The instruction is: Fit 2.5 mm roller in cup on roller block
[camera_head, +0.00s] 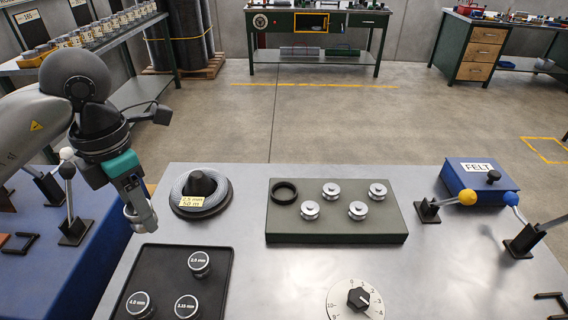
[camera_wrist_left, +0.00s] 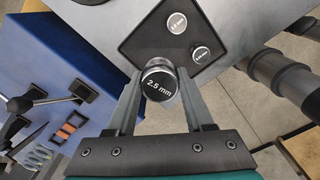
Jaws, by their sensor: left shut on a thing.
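My left gripper (camera_head: 139,212) is shut on the 2.5 mm roller (camera_wrist_left: 160,85), a dark round piece with a silver rim. In the left wrist view its labelled top faces the camera between the two fingers (camera_wrist_left: 160,95). In the head view the gripper hangs above the left end of the metal table, by the back left of the black tray. The roller block (camera_head: 335,236) is a grey-green slab to the right. A black ring-shaped cup (camera_head: 285,192) sits at its back left, with several silver rollers (camera_head: 330,190) beside it. The right gripper is not in view.
The black tray (camera_head: 225,262) holds rollers marked 2.0, 3.15 and 4.0 mm. A wire coil (camera_head: 222,196) labelled 2.5 mm lies between gripper and block. A dial (camera_head: 340,300), a blue FELT box (camera_head: 505,181) and levers (camera_head: 430,210) stand around the block.

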